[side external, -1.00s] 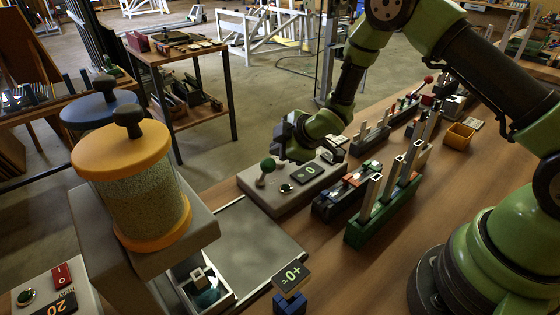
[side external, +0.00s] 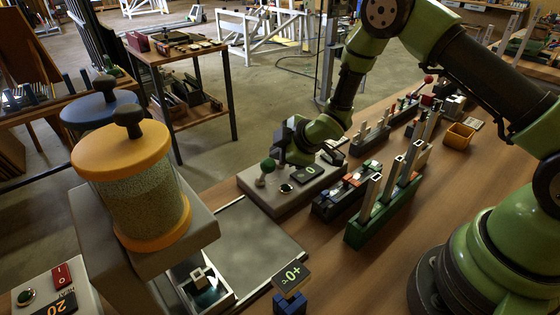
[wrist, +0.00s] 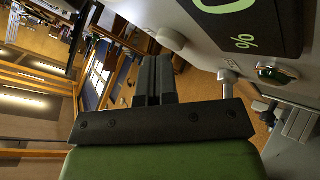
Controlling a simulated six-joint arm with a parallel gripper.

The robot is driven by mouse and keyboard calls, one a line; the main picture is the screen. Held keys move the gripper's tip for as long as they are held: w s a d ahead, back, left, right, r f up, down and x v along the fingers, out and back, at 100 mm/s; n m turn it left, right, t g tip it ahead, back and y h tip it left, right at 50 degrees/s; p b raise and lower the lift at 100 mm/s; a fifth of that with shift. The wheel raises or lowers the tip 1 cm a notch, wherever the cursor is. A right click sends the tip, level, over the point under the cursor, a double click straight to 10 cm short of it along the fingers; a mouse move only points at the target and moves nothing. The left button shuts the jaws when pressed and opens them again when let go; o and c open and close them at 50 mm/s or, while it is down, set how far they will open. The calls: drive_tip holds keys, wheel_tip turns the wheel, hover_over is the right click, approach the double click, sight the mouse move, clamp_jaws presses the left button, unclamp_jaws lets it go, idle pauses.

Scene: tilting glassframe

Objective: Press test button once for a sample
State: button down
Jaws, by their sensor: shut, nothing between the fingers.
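My gripper (side external: 279,160) is just above and behind the box, near the lever. In the wrist view its dark fingers (wrist: 155,75) are together and empty, apart from the green button. Whether they touch the box cannot be told.
A second panel at lower left has another green button (side external: 25,297), a red switch (side external: 61,275) and a display reading 20. A jar of grains (side external: 140,195) stands at left. A green rack (side external: 385,220) and a dark rack (side external: 340,200) are right of the box.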

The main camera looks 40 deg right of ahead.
drive_tip(key=shift+f, duration=0.3)
drive_tip(key=shift+r, duration=0.1)
idle(0.3)
drive_tip(key=shift+r, duration=0.75)
drive_tip(key=shift+r, duration=2.5)
